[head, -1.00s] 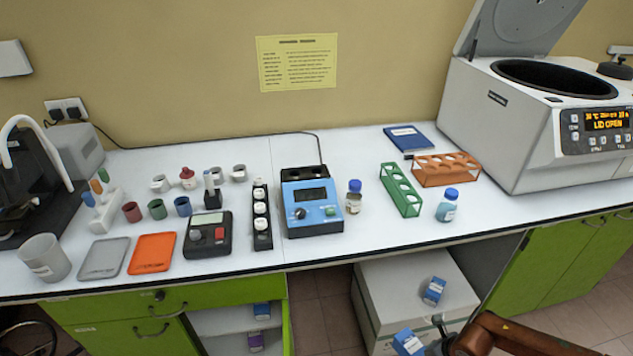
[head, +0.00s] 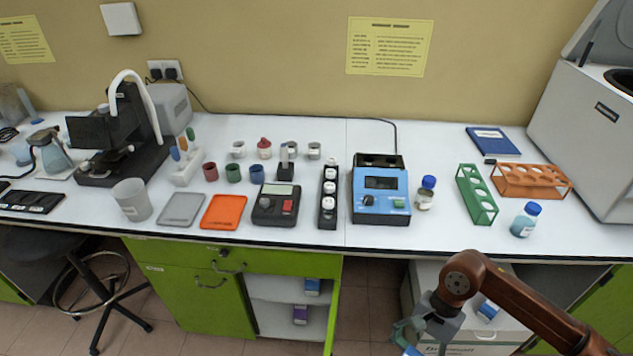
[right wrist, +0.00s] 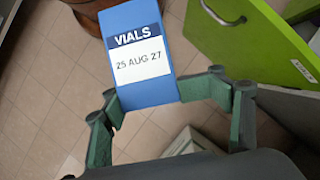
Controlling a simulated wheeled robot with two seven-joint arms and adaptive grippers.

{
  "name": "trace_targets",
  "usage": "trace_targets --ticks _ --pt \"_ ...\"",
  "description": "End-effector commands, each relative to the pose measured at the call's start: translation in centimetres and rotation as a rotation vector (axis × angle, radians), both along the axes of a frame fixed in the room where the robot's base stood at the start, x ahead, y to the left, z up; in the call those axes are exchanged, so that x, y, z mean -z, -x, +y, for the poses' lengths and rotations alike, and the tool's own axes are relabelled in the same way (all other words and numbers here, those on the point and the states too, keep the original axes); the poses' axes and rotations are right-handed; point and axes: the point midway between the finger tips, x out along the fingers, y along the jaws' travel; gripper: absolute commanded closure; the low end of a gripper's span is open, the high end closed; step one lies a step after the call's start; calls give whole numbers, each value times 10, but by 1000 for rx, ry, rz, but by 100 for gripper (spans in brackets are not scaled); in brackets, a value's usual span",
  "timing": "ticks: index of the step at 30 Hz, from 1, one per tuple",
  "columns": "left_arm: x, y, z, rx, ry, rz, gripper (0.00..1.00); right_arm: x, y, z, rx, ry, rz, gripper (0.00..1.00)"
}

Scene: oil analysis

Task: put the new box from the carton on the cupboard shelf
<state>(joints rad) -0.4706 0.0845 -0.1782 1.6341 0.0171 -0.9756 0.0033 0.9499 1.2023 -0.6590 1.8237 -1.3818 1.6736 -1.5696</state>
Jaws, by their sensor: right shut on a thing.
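My right gripper (right wrist: 170,105) is shut on a blue box (right wrist: 148,85) with a white label reading "VIALS 25 AUG 27". In the head view the gripper (head: 405,335) is low, in front of the bench, and only a bit of the held box (head: 412,351) shows at the bottom edge. My left gripper is out of view.
The cupboard's open door (head: 333,310) sticks out between the shelves and the carton. A green panel with a handle (right wrist: 262,40) is close by in the right wrist view. A stool (head: 95,280) stands at the left. The bench (head: 300,245) above is crowded with equipment.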

Motion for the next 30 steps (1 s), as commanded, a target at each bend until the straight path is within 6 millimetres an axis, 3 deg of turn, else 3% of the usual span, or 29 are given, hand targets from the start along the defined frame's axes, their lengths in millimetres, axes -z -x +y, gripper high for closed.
trace_targets --ticks 3,12,20,30 --pt "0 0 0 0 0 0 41 -32 10 13 -272 0 -8 77" --pt "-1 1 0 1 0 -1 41 -95 37 20 -821 4 -4 77" --pt "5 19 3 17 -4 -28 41 -125 44 26 -803 -2 -9 77" --pt "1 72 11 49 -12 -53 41 -159 53 27 -799 -3 -9 77"
